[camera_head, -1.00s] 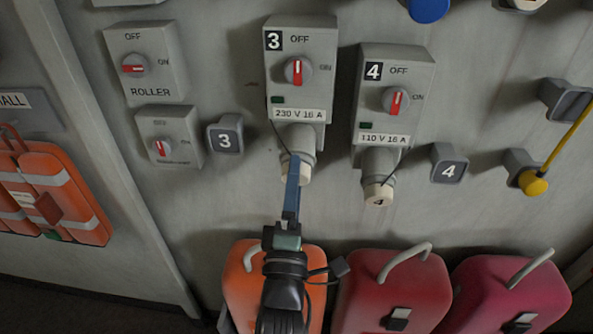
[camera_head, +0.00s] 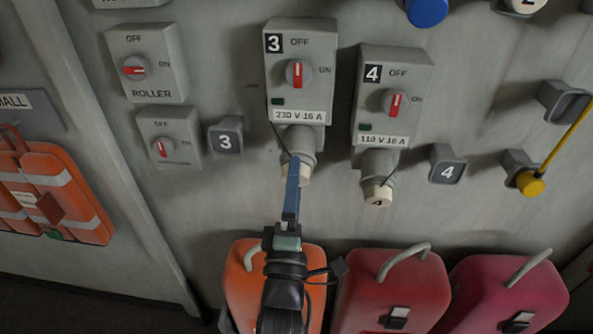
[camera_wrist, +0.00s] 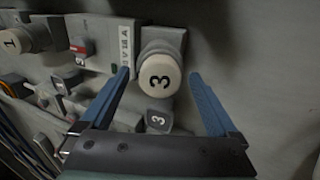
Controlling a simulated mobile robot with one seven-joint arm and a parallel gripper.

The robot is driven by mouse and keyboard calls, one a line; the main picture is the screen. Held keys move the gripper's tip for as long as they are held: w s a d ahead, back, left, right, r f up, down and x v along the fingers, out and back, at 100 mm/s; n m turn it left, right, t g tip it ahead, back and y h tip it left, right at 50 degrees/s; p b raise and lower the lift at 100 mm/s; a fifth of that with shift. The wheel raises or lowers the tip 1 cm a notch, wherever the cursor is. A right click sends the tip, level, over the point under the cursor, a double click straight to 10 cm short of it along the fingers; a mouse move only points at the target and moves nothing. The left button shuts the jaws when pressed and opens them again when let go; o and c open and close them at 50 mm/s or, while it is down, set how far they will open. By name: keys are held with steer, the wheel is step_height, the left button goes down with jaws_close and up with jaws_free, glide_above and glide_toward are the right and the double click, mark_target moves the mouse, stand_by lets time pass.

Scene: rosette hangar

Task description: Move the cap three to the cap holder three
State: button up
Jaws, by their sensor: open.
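The cap three (camera_wrist: 159,75) is a cream disc marked 3, seated on the grey socket below switch box 3. In the head view the cap (camera_head: 305,172) is partly hidden behind my gripper (camera_head: 294,160). In the wrist view my gripper (camera_wrist: 158,75) is open, with its blue fingers on either side of the cap and visible gaps between. The cap holder three (camera_head: 226,138) is a dark grey wall block marked 3, left of the socket and empty. It also shows in the wrist view (camera_wrist: 158,120) beyond the cap.
Switch box 4 (camera_head: 392,95) with its cream cap (camera_head: 377,197) stands close to the right. Holder 4 (camera_head: 447,163) is further right. Orange (camera_head: 240,285) and red cases (camera_head: 395,295) stand below. The wall between box 3 and holder 3 is mostly clear.

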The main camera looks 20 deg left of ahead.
jaws_close()
stand_by(0.6)
steer(key=shift+s+f, duration=0.1)
steer(key=shift+p+v, duration=0.55)
steer(key=shift+v, duration=2.35)
